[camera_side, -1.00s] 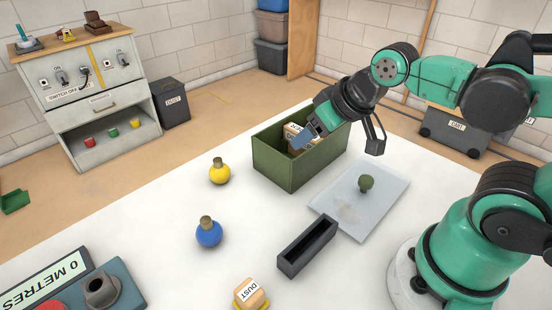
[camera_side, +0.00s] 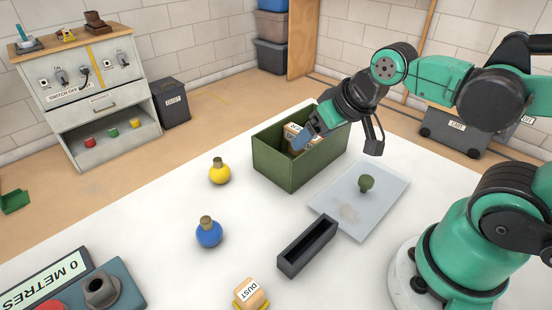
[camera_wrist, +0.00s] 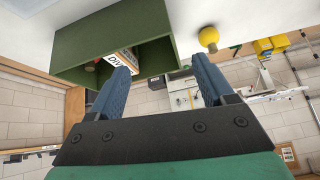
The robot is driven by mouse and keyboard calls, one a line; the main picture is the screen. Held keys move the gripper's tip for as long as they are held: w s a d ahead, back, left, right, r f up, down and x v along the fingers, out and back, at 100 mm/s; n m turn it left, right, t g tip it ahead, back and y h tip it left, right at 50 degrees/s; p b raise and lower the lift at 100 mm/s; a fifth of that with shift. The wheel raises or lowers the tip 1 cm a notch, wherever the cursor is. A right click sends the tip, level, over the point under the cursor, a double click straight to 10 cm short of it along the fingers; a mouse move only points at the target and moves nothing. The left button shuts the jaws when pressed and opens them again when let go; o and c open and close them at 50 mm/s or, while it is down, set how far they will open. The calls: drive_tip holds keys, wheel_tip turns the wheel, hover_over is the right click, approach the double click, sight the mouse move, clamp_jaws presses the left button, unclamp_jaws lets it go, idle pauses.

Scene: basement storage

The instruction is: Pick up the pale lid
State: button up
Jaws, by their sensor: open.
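The pale lid (camera_side: 335,218) is a thin, light grey panel with a dark green knob (camera_side: 366,184) standing on it. It lies flat on the white table, to the right of the open green box (camera_side: 285,172). My gripper (camera_side: 308,132) has blue fingers and is over the green box, to the upper left of the lid and apart from it. In the wrist view my gripper (camera_wrist: 160,68) shows its two fingers spread with nothing between them.
A labelled block (camera_wrist: 118,60) sits inside the green box (camera_wrist: 75,48). A black open trough (camera_side: 306,248) stands close to the lid's front left edge. A yellow flask (camera_side: 220,173), a blue flask (camera_side: 209,234) and a wooden block (camera_side: 250,293) stand farther left on the table.

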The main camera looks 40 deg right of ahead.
sight(367, 179)
drive_tip(key=s+d+f+m+g, duration=0.1)
drive_tip(key=s+d+f+m, duration=0.1)
drive_tip(key=m, duration=0.5)
drive_tip(key=s+d+f+m+g, duration=0.1)
drive_tip(key=s+d+m+g, duration=0.1)
drive_tip(key=m, duration=0.5)
drive_tip(key=s+d+f+m+g+y, duration=0.1)
drive_tip(key=s+d+f+m+g, duration=0.1)
drive_tip(key=d+m, duration=0.2)
drive_tip(key=shift+s+d+f+m, duration=0.1)
drive_tip(key=shift+s+f+m, duration=0.1)
drive_tip(key=shift+m, duration=0.55)
drive_tip(key=shift+s+d+f+m, duration=0.1)
drive_tip(key=shift+f+m, duration=0.05)
drive_tip(key=shift+m, duration=0.6)
drive_tip(key=shift+s+d+f+m+g, duration=0.1)
drive_tip(key=shift+s+f+m+g, duration=0.1)
drive_tip(key=shift+m, duration=0.3)
drive_tip(key=shift+s+d+f+m+g, duration=0.1)
drive_tip(key=shift+s+m+g, duration=0.1)
drive_tip(key=shift+m, duration=0.3)
drive_tip(key=shift+w+a+f, duration=0.1)
drive_tip(key=shift+a+f, duration=0.05)
drive_tip(key=shift+f, duration=1.2)
drive_tip(key=shift+w+a+f, duration=0.1)
drive_tip(key=shift+a+f, duration=0.05)
drive_tip(key=shift+f, duration=1.2)
clamp_jaws()
